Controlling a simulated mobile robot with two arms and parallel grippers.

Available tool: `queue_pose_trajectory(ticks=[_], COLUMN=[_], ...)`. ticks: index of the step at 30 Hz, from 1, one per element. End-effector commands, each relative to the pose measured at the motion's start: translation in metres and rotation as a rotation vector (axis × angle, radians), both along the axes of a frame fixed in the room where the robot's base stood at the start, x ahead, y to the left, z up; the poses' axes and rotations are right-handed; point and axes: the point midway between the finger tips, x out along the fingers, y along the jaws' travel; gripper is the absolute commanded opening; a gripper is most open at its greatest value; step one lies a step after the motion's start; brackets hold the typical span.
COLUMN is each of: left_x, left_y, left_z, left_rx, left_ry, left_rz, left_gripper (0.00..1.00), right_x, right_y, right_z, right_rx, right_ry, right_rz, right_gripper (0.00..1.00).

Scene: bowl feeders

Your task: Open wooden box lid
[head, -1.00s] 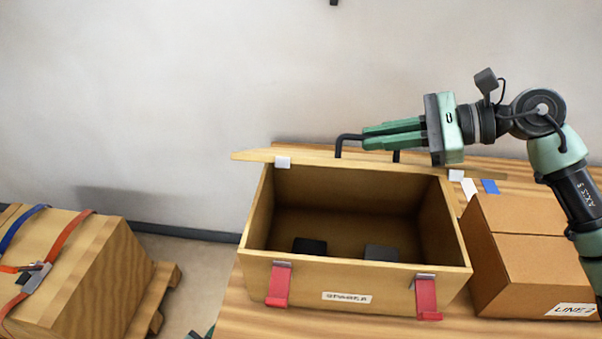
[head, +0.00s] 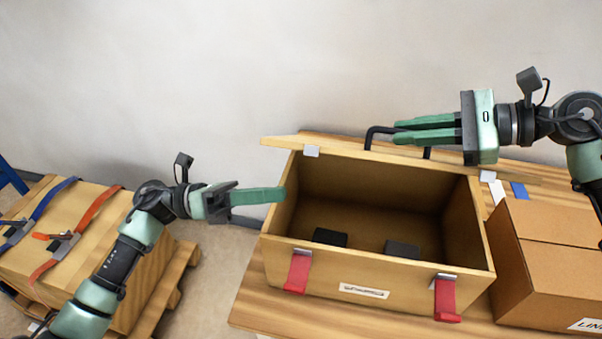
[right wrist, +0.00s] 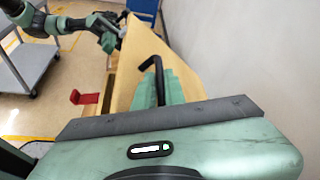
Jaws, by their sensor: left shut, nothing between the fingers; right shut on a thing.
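The wooden box (head: 412,283) stands on the table with its top uncovered. Its lid (head: 285,142) is swung up at the back edge and seen nearly edge-on. My right gripper (head: 398,131) is shut on the lid's black handle (head: 374,134); the handle also shows between its fingers in the right wrist view (right wrist: 154,68). My left gripper (head: 282,195) is shut and empty, its tips close to the box's left wall; whether they touch cannot be told. Red latches (head: 298,272) and (head: 445,298) hang on the box front. Two dark blocks (head: 330,237) and (head: 402,249) lie inside.
A cardboard box (head: 550,245) stands close on the right of the wooden box. A strapped wooden crate (head: 75,215) on a pallet is at the left, behind my left arm. The wall is close behind the table (head: 250,303). A grey cart (right wrist: 25,65) shows in the right wrist view.

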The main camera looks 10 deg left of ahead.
Motion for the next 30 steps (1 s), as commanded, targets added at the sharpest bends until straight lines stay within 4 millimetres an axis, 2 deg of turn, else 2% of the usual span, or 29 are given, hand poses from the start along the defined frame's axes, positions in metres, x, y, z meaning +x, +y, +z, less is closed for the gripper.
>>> queue_pose_trajectory(ticks=[14,21,30], left_x=[0.013,0.033,0.037], left_y=[-0.091,-0.091,-0.09], left_z=[0.02,0.046,0.052], left_rx=[-0.007,-0.004,-0.006], left_ry=[0.0,0.001,0.005], left_rz=[0.0,0.003,0.002], left_gripper=[0.0,0.0,0.0], right_x=[0.0,0.0,0.0], right_y=[0.0,0.0,0.0], right_z=[0.001,0.001,0.0], right_rx=[0.0,0.0,0.0], right_ry=[0.0,0.0,-0.002], right_rz=[-0.001,-0.001,-0.001], right_gripper=[0.0,0.0,0.0])
